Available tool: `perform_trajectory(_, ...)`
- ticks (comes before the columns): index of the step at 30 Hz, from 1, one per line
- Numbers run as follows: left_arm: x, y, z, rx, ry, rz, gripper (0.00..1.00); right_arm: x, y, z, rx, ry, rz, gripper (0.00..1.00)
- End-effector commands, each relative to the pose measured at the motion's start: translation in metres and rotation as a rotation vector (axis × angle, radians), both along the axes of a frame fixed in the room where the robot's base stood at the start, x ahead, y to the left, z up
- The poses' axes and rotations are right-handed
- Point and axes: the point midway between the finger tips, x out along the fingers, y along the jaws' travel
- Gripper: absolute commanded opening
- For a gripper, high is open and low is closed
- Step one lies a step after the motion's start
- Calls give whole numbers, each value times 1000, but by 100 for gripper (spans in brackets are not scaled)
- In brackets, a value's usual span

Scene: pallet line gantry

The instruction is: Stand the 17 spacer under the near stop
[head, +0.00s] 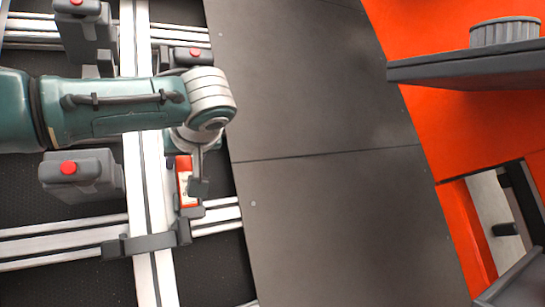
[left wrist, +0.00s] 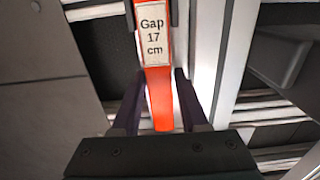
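The orange-red spacer (head: 184,188) has a white label, which reads "Gap 17 cm" on the spacer (left wrist: 153,60) in the left wrist view. My left gripper (head: 197,186) is over the gantry rails, with its dark fingers (left wrist: 160,88) on both sides of the spacer, shut on it. In the head view the spacer's lower end is close to a dark grey bracket (head: 150,243) on the pale rail, which may be the near stop. I cannot tell whether they touch. My right gripper does not show.
A pale upright rail (head: 150,190) crosses the horizontal rails. Grey blocks with red buttons (head: 80,175) sit on the left. A dark panelled surface (head: 320,170) in the middle is clear. An orange structure (head: 440,130) with a dark shelf (head: 470,66) and grey knob stands at right.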

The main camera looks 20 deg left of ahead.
Motion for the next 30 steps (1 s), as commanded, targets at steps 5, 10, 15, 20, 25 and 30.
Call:
perform_trajectory(5,0,0,1,1,-2,-1,65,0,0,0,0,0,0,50)
perform_trajectory(10,0,0,1,2,-2,-1,72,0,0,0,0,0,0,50)
perform_trajectory(15,0,-1,2,1,-2,-2,72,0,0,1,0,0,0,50)
perform_trajectory(20,-8,-12,11,1,-1,-4,72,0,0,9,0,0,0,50)
perform_trajectory(25,-26,-33,26,-1,-2,-7,72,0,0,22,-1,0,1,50)
perform_trajectory(30,-45,-54,41,-1,-2,-4,72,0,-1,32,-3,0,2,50)
